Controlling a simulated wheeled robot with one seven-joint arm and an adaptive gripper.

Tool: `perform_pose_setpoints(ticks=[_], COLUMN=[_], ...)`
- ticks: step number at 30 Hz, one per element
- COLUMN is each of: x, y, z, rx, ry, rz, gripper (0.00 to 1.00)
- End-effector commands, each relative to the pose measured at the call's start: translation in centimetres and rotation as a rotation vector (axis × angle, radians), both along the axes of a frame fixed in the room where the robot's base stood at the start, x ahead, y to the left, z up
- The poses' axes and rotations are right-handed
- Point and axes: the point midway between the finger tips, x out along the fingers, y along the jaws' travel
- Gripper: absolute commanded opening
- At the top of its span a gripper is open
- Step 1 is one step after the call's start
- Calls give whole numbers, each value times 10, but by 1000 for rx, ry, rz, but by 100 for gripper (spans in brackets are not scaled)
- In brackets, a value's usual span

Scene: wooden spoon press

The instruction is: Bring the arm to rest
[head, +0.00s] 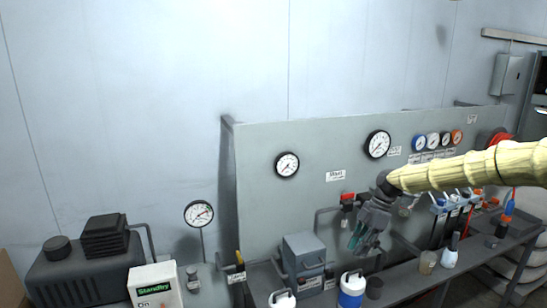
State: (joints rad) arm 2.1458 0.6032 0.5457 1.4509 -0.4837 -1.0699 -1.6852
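My gripper (362,240) hangs at the end of my pale yellow arm, which reaches in from the right edge of the head view. It points down and slightly left, in front of the grey gauge panel (255,210). Its dark fingers are small in the view, with a greenish part between or on them. I cannot tell whether they are apart or together, and no held thing is clearly visible.
A bench (404,287) with jars, a blue-and-white jug (352,287) and a grey box (305,258) lies below my gripper. A row of valves (455,203) stands to the right. A standby control box (155,285) is at lower left. The upper wall is clear.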

Motion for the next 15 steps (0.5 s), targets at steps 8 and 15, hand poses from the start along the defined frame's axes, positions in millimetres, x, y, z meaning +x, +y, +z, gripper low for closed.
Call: perform_pose_setpoints(ticks=[8, 15], x=[-19, -56], y=[32, 72], z=[-57, -135], rx=[-9, -26], ry=[43, 108], rz=[-98, -256], gripper=[21, 21])
